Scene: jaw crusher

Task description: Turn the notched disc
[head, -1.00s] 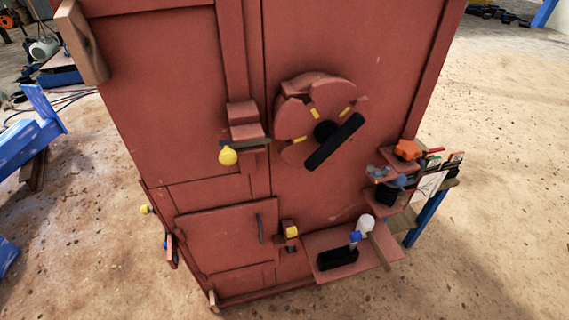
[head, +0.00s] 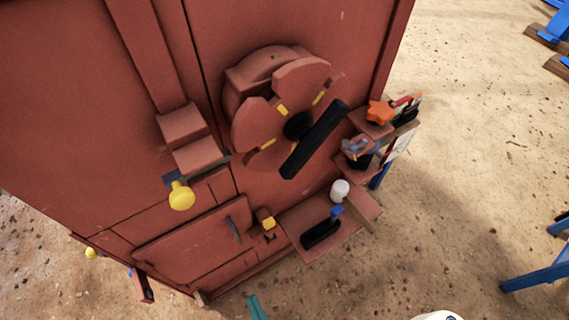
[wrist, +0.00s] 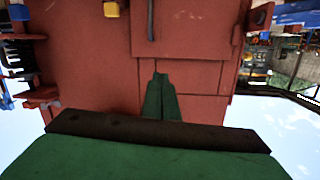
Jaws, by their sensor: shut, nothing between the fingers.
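The notched disc (head: 256,126) is red, with yellow marks at its notches, and stands on the red front panel (head: 225,50) in the head view. A black bar handle (head: 316,140) crosses its dark hub, tilted with its upper end to the right. I cannot make out the disc in the wrist view. My gripper (head: 253,299) shows as teal tips at the bottom edge of the head view, well below the disc and apart from it. In the wrist view my gripper's green fingers (wrist: 160,78) are together and empty, pointing towards the red panelling.
A yellow knob (head: 181,196) sticks out below left of the disc. To the right are an orange star knob (head: 380,112) and side brackets. A shelf (head: 290,215) with a black handle and a white knob (head: 340,190) juts out below. Open sandy ground lies right.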

